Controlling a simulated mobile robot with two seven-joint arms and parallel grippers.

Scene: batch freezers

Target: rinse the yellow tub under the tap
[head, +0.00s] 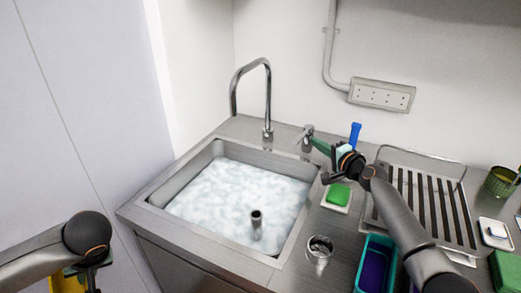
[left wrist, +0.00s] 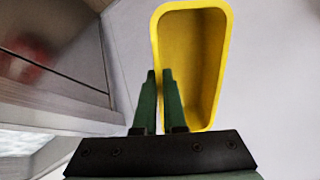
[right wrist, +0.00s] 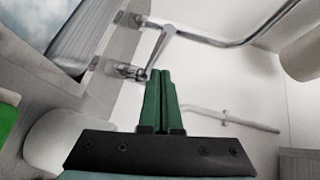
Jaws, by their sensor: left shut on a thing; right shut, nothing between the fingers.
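The yellow tub (left wrist: 222,75) is in my left gripper (left wrist: 159,72), which is shut on its wall; the open mouth faces the wrist camera. In the head view only a bit of the tub (head: 66,285) shows at the bottom left, outside the sink and left of it. The tap (head: 268,95) is a tall curved steel pipe behind the sink (head: 190,163), with a lever (head: 307,131) to its right. No water stream shows. My right gripper (head: 314,141) is shut and empty, its tips close to the lever (right wrist: 160,45); I cannot tell if they touch.
White foam fills the sink, with a short upright pipe (head: 256,224) in it. Right of it are a green sponge (head: 339,193), a steel cup (head: 318,252), a teal-rimmed tub (head: 365,280) and a ribbed drainer (head: 440,200). A socket box (head: 381,95) is on the wall.

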